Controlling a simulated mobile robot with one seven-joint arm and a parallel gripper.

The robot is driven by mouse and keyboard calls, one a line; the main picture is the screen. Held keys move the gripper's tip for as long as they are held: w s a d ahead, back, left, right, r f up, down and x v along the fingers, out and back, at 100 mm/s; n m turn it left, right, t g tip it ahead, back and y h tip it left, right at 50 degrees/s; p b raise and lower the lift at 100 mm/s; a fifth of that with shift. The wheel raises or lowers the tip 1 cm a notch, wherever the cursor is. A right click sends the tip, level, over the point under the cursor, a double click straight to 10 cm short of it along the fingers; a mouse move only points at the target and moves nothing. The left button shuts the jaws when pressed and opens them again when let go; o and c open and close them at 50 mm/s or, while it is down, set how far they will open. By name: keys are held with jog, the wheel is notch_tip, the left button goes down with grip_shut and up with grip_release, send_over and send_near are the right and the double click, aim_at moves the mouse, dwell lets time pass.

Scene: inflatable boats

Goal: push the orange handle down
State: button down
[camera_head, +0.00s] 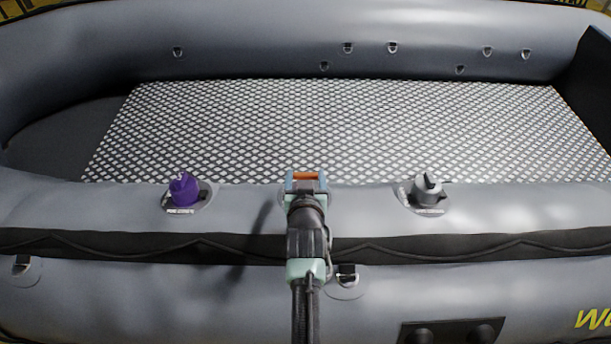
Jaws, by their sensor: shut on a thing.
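The orange handle (306,175) shows as a short orange bar at the top of the boat's near tube, in the middle of the view. My gripper (306,182) reaches up to it from below, with its light blue fingers on the left and right of the bar. It is shut on the handle. The gripper and my arm hide whatever lies under the handle, so its mount cannot be seen.
A purple valve cap (184,189) stands left of my gripper and a grey valve cap (428,189) stands right, both on the near grey tube (530,205). Beyond lies the patterned boat floor (350,125), which is clear. A D-ring (347,274) sits low beside my arm.

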jog(key=f, duration=0.1)
jog(key=f+b, duration=0.2)
jog(key=shift+s, duration=0.35)
grip_release()
jog(key=shift+r, duration=0.1)
jog(key=b+v, duration=0.2)
jog(key=v, duration=1.1)
